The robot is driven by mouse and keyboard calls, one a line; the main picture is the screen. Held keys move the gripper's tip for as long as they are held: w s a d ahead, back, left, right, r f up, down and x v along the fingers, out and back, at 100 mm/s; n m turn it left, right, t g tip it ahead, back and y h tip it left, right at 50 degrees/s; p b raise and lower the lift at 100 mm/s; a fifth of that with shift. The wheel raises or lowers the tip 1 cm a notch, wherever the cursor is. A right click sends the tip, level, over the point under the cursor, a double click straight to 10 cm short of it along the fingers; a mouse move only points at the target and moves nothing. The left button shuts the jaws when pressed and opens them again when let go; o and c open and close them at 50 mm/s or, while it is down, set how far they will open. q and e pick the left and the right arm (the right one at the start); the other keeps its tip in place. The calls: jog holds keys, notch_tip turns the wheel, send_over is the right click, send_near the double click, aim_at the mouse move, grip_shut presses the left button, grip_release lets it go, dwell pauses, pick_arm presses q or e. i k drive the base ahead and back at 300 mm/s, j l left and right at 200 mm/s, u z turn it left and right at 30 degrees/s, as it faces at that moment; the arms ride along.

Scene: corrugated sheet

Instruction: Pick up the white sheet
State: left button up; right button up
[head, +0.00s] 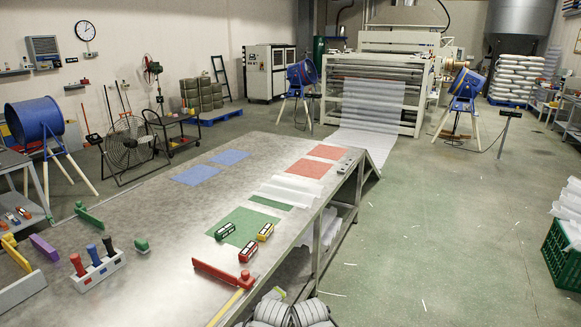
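A white sheet (292,189) lies on the metal table (130,215), near its right edge between the red and green patches. Its outline is uneven, and I cannot tell whether it is one piece or several. Another long white sheet (370,105) hangs from the machine at the back and slopes down toward the table's far end. More white sheet pieces (568,205) stand in and above a green crate at the right edge. Grey rounded parts of my own body show at the bottom centre. Neither gripper can be made out.
The green floor right of the table is mostly clear, with scattered white scraps.

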aim_at(295, 192)
jog(key=i+l+u, duration=0.2)
jog(key=i+l, duration=1.25)
jog(key=i, duration=0.3)
jog(key=i+l+u, duration=0.25)
jog(key=i+l, duration=1.35)
jog(key=l, duration=0.15)
